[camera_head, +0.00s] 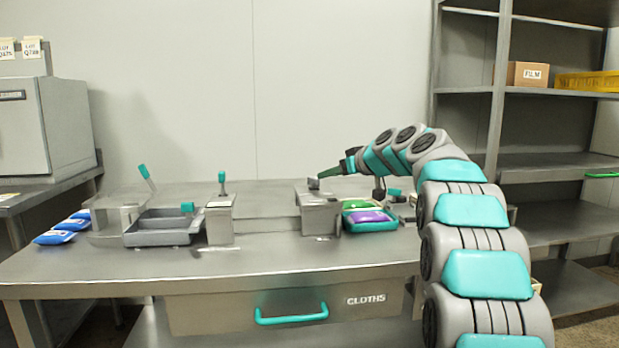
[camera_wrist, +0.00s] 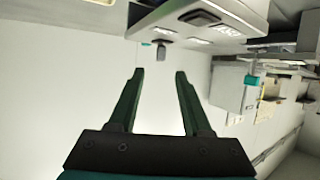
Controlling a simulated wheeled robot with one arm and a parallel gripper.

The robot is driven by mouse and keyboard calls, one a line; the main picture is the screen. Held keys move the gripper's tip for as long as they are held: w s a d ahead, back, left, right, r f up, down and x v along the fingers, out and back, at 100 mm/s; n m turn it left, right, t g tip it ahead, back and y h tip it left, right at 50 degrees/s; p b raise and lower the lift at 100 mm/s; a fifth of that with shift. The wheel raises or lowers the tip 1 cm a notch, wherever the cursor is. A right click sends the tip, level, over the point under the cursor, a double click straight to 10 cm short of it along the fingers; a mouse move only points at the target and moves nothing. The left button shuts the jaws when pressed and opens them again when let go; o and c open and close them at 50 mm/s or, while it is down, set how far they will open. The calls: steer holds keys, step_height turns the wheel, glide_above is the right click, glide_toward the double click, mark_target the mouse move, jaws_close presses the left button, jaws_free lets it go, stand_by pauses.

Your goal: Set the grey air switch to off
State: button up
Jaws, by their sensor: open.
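The grey air switch appears to be the small grey lever (camera_head: 313,183) on top of a grey box (camera_head: 320,215) at the middle of the bench. Its label is too small to read. My gripper (camera_head: 320,177) is just above and beside this lever, pointing left; I cannot tell if they touch in the head view. In the wrist view my gripper (camera_wrist: 160,74) has its two green fingers apart with nothing between them. A small grey block (camera_wrist: 163,43), likely the lever, shows just beyond the fingertips, below a grey panel (camera_wrist: 225,17).
A similar box (camera_head: 220,220) with a teal lever (camera_head: 222,180) stands left. A grey divided tray (camera_head: 165,238) and blue packets (camera_head: 55,237) lie further left. A teal tray (camera_head: 370,223) with green and purple items sits right of the switch box. The bench front is clear.

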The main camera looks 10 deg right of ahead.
mark_target(314, 181)
steer(key=p+x, duration=0.2)
steer(key=x, duration=0.5)
steer(key=shift+w+f, duration=0.1)
steer(key=shift+f, duration=0.1)
jaws_close()
steer(key=shift+a, duration=0.1)
stand_by(0.4)
